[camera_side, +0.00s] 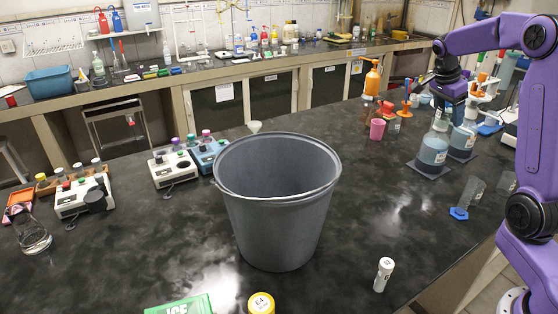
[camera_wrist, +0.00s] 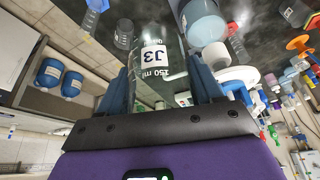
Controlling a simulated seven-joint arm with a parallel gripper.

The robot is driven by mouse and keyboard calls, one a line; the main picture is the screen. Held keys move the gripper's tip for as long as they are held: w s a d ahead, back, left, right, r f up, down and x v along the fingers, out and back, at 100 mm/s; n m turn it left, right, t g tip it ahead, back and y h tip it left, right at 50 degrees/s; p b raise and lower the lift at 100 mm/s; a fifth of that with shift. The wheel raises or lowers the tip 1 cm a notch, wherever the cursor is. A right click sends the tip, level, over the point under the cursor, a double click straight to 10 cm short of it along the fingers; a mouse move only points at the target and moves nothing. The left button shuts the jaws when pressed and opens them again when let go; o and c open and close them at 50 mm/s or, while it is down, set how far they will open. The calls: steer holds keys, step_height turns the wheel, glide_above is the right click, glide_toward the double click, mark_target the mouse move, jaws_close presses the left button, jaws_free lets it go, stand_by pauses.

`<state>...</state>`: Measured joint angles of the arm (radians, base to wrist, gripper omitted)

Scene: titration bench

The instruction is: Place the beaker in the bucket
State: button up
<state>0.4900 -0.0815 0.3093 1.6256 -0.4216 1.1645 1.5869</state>
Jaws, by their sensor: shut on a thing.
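A large grey bucket (camera_side: 278,225) stands upright and open at the middle of the dark bench in the side view. Its inner floor is hidden by its front wall. My gripper (camera_wrist: 160,78) is shut on a clear glass beaker (camera_wrist: 153,52), marked 250 ml with a white J3 label, held between the two blue fingers in the wrist view. In the side view my gripper (camera_side: 452,90) is at the right, behind and well apart from the bucket, above flasks. The beaker is hard to pick out there against the glassware.
Two flasks of blue liquid (camera_side: 432,150) (camera_side: 463,138) stand at the right, near a pink cup (camera_side: 377,129) and an orange bottle (camera_side: 372,78). Hotplates (camera_side: 172,168) are left of the bucket.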

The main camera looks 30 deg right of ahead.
step_height(320, 180, up, 7)
steer(key=w+a+n, duration=0.1)
steer(key=w+a, duration=0.3)
steer(key=a, duration=0.5)
steer(key=w+a+n, duration=0.1)
steer(key=w+a, duration=0.3)
steer(key=a, duration=0.4)
steer(key=s+a+n+t, duration=0.2)
steer(key=a+n, duration=0.1)
steer(key=a, duration=2.6)
steer(key=shift+m, duration=0.3)
step_height(320, 180, down, 30)
steer(key=shift+w+r, duration=0.1)
steer(key=shift+r, duration=0.1)
steer(key=o, duration=0.7)
steer(key=shift+f, duration=0.15)
steer(key=shift+o, duration=0.8)
